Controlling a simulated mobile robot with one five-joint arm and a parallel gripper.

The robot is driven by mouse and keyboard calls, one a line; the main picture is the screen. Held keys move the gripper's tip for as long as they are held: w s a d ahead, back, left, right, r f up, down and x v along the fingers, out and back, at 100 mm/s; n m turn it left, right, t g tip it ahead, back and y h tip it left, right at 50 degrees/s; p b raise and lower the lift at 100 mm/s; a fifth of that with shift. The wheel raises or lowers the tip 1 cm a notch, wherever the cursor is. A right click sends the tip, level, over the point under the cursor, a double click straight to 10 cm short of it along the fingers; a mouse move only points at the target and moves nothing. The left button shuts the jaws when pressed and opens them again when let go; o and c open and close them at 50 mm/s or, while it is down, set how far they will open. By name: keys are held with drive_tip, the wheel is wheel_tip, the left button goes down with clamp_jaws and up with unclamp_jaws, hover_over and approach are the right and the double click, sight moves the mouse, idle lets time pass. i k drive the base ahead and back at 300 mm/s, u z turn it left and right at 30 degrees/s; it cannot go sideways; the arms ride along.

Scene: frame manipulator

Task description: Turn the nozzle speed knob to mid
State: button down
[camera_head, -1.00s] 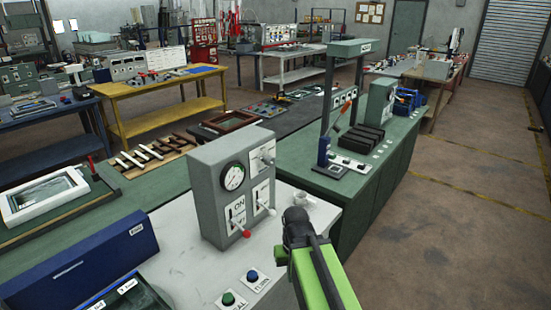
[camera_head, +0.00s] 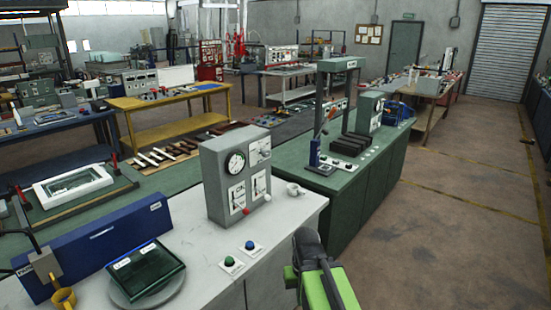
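A grey control box (camera_head: 235,178) stands on a pale bench (camera_head: 200,225). Its face has a round dial gauge (camera_head: 236,163) and a small pale knob (camera_head: 265,153) on a white plate at upper right. Below are a red-tipped lever (camera_head: 245,211) and a white-tipped lever (camera_head: 267,198). Their labels are too small to read, so I cannot tell which control is the nozzle speed knob. My gripper (camera_head: 307,242), dark at the end of my green arm, is in front of the bench, right of and below the box. Its fingers are not clearly visible.
A green button (camera_head: 230,261) and a blue button (camera_head: 250,245) sit on the bench before the box. A white cup (camera_head: 294,190) stands right of it. Floor (camera_head: 430,240) at right is clear.

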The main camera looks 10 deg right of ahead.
sight(266, 153)
drive_tip(key=u, duration=0.15)
drive_tip(key=i, duration=0.9)
drive_tip(key=z, duration=1.1)
drive_tip(key=k, duration=0.1)
drive_tip(key=u, duration=3.45)
drive_tip(key=k, duration=1.1)
drive_tip(key=z, duration=0.95)
drive_tip(key=i, duration=0.65)
